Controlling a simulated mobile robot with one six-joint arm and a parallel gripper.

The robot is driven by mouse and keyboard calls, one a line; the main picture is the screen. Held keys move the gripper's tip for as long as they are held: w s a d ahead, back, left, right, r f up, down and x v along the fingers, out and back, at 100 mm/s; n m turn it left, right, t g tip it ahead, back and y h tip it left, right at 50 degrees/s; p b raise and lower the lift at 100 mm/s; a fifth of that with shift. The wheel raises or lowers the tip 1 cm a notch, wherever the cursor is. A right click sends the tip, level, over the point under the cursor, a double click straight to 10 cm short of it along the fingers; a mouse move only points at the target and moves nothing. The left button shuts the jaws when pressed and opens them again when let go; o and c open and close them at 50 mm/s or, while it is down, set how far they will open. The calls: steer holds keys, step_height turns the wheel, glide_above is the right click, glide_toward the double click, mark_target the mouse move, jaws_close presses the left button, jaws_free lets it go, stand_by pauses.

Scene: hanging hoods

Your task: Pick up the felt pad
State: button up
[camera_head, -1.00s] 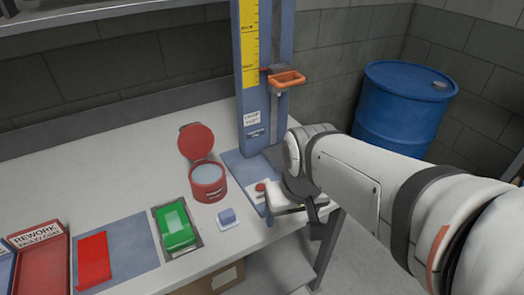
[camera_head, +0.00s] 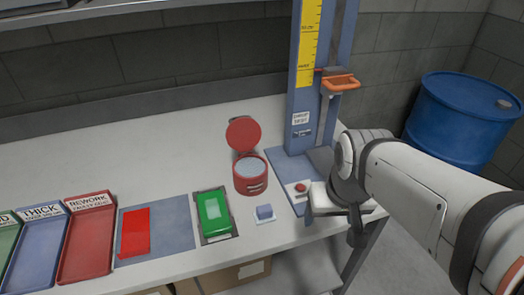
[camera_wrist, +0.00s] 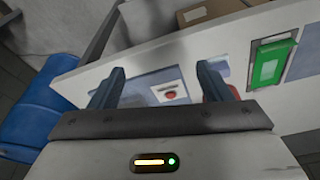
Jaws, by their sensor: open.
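A small blue block on a thin white base (camera_head: 265,212) sits near the bench's front edge, right of the green piece; I take it as the felt pad, though its material cannot be told. My gripper (camera_head: 334,214) is to the right of it, over the foot of the blue stand, apart from it. In the wrist view my gripper (camera_wrist: 162,82) is open and empty, with a white plate bearing a red button (camera_wrist: 170,94) showing between its fingers. A blue-grey patch beside the right finger may be the pad, partly hidden.
A red open-lidded pot (camera_head: 250,175) stands behind the pad. A green piece (camera_head: 214,213) and a red piece (camera_head: 135,232) lie to the left, then trays, including the red rework tray (camera_head: 88,240). A tall blue stand (camera_head: 307,120) rises behind my gripper. A blue drum (camera_head: 462,120) stands right.

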steer(key=shift+c, duration=0.2)
steer(key=shift+w+a, duration=0.1)
steer(key=shift+c, duration=0.7)
steer(key=n+g+p, duration=0.3)
steer(key=p, duration=0.3)
glide_above(265, 208)
step_height(265, 208, down, 5)
steer(key=shift+a+f, duration=0.1)
steer(key=shift+f, duration=0.45)
steer(key=shift+w+f+p, duration=0.1)
steer(key=shift+f+p, duration=0.4)
steer(key=shift+f, duration=3.1)
steer(key=shift+c, duration=0.4)
steer(key=c, duration=0.8)
